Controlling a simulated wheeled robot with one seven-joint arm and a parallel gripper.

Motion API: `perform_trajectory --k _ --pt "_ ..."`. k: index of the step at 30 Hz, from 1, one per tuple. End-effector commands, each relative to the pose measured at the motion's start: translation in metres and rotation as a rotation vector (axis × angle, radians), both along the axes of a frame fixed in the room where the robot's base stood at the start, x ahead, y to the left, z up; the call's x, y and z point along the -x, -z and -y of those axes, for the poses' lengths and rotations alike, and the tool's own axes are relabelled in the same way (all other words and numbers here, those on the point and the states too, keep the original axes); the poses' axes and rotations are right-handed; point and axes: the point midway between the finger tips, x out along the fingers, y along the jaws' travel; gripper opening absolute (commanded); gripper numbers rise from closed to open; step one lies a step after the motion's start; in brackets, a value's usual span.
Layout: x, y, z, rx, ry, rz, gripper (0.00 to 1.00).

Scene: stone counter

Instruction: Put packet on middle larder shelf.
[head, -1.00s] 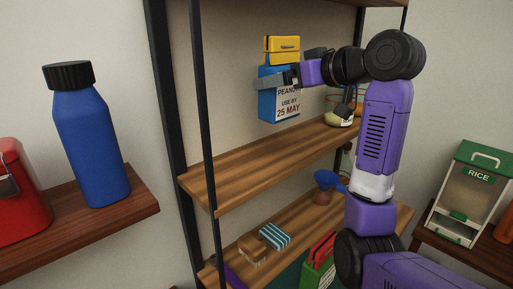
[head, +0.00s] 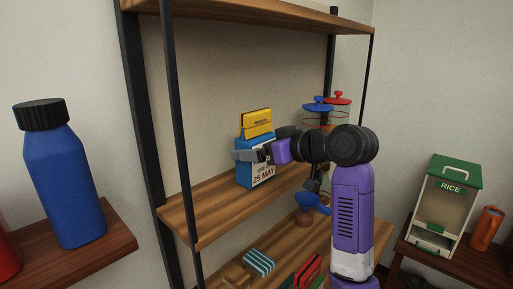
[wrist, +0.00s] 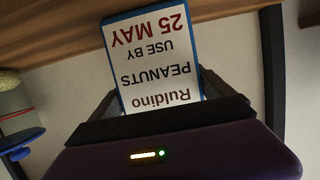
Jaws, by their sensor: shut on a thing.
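The packet (head: 259,178) is blue with a white label reading "25 MAY" and a yellow clip (head: 257,123) on top. My gripper (head: 252,154) is shut on it, and the packet is upright over the middle shelf (head: 208,208). Its base is at or just above the boards; I cannot tell whether it touches. The wrist view shows the packet's label (wrist: 152,62) upside down between my fingers, reading "Ruldino PEANUTS USE BY 25 MAY". My arm hides the right part of the shelf.
Jars with a blue lid (head: 318,104) and a red lid (head: 338,97) stand at the shelf's right end, behind my arm. A dark upright post (head: 178,130) is at the front left. The shelf left of the packet is clear. A striped block (head: 259,262) lies on the lower shelf.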

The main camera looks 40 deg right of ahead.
Motion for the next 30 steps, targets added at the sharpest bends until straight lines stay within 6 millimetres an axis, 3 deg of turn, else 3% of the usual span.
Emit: perform_trajectory --k 7,8,9,20,30 --pt "0.0 0.001 0.0 0.001 0.0 0.003 0.24" --pt "0.0 0.002 0.0 0.0 0.0 0.0 0.93" --pt "0.0 0.002 0.0 0.001 0.0 0.0 1.0" --pt "0.004 -0.002 0.001 0.0 0.001 0.002 1.0" --pt "0.064 -0.021 0.004 0.003 0.004 0.005 1.0"
